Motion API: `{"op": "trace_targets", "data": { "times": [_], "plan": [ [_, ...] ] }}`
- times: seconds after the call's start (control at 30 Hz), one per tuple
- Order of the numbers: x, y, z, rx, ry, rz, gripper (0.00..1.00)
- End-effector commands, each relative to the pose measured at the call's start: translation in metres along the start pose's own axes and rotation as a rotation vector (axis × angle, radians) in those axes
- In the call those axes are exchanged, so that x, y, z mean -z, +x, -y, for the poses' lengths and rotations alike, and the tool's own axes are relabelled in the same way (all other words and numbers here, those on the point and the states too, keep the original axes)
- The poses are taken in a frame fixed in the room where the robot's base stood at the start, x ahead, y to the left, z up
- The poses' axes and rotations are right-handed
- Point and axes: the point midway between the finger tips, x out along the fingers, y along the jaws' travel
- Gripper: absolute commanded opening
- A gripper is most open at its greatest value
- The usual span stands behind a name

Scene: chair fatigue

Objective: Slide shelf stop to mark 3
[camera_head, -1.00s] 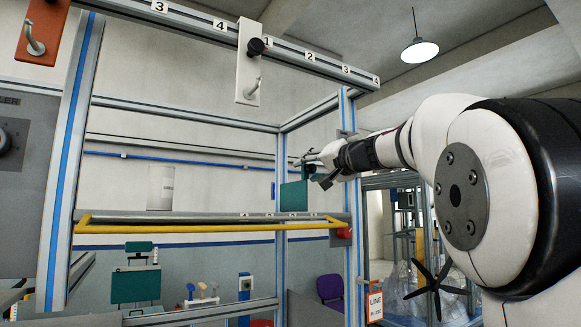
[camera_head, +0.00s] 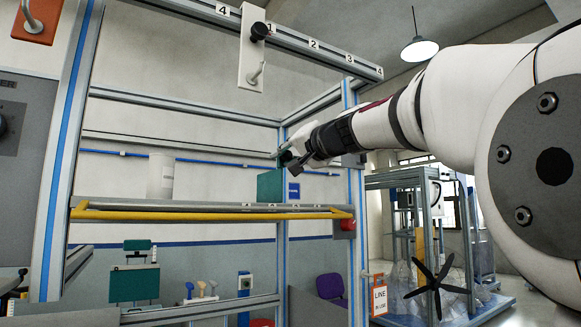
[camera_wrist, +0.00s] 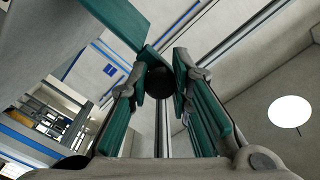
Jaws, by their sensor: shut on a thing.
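The green plate (camera_head: 270,186), which looks like the shelf stop, stands upright just above the right half of the shelf (camera_head: 180,208). In the wrist view the green plate (camera_wrist: 122,25) is at the top left, with a black round knob (camera_wrist: 159,82) by its lower corner. My gripper (camera_head: 287,158) comes in from the right at the plate's top. In the wrist view my gripper's green-padded fingers (camera_wrist: 164,88) are closed around the knob. Small labels lie along the shelf edge, but their numbers are too small to read. The plate's foot on the shelf is partly unclear.
A yellow bar (camera_head: 200,215) runs along the shelf front, with a red block (camera_head: 348,225) at its right end. A white canister (camera_head: 160,177) stands left on the shelf. Overhead, a numbered rail (camera_head: 330,52) carries a white plate with knob and hook (camera_head: 252,50). Frame posts stand on both sides.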

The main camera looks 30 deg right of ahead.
Motion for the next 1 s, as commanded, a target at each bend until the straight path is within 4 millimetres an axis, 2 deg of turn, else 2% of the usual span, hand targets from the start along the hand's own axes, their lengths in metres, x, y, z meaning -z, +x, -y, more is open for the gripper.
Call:
{"op": "trace_targets", "data": {
  "times": [0.03,0.1,0.2,0.53,0.57,0.63,0.67,1.0],
  "plan": [
    [-0.011,0.001,0.011,0.005,0.0,0.005,0.0],
    [-0.02,0.0,0.02,0.004,0.001,0.005,0.0],
    [-0.027,0.0,0.027,0.003,0.001,0.003,0.0],
    [-0.028,0.0,0.029,0.002,0.0,0.0,0.0],
    [-0.028,0.0,0.029,0.002,0.0,0.0,0.21],
    [-0.028,0.0,0.029,0.002,0.0,0.0,0.37],
    [-0.028,0.0,0.029,0.002,0.0,0.0,0.41],
    [-0.028,-0.002,0.029,0.001,0.0,0.0,0.41]
  ]
}}
